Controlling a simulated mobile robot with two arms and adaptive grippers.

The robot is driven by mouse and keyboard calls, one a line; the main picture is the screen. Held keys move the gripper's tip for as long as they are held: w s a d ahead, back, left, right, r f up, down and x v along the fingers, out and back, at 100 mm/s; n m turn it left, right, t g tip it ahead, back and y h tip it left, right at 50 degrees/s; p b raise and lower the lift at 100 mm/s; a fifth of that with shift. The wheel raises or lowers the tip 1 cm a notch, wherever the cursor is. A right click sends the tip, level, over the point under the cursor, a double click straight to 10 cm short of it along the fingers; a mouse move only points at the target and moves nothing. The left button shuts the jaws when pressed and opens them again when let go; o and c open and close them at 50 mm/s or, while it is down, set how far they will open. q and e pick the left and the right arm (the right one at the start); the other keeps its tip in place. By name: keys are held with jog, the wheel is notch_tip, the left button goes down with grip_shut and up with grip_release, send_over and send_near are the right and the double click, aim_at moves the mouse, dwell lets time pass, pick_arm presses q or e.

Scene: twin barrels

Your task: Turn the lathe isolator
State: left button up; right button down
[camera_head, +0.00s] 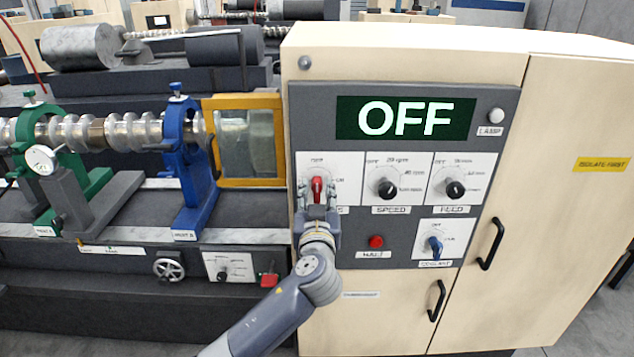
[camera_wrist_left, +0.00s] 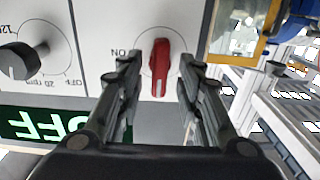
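The red isolator knob (camera_head: 317,189) is on a white plate at the upper left of the grey control panel (camera_head: 407,245). In the left wrist view the red knob (camera_wrist_left: 160,66) stands between my fingers, its handle lined up nearly along them. My left gripper (camera_head: 318,199) is at the knob from below. In the left wrist view the left gripper (camera_wrist_left: 160,70) is open, with a gap on each side of the knob. The display (camera_head: 405,117) reads OFF. My right gripper is in neither view.
Black speed (camera_head: 388,188) and feed (camera_head: 454,189) knobs sit right of the isolator. A red button (camera_head: 376,241) and a blue coolant knob (camera_head: 434,245) are below. Black door handles (camera_head: 491,244) stick out from the cabinet. The lathe with a yellow-framed guard (camera_head: 245,141) stands at left.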

pick_arm(q)
jog(key=shift+w+p, duration=0.3)
jog(key=shift+w, duration=0.75)
grip_shut()
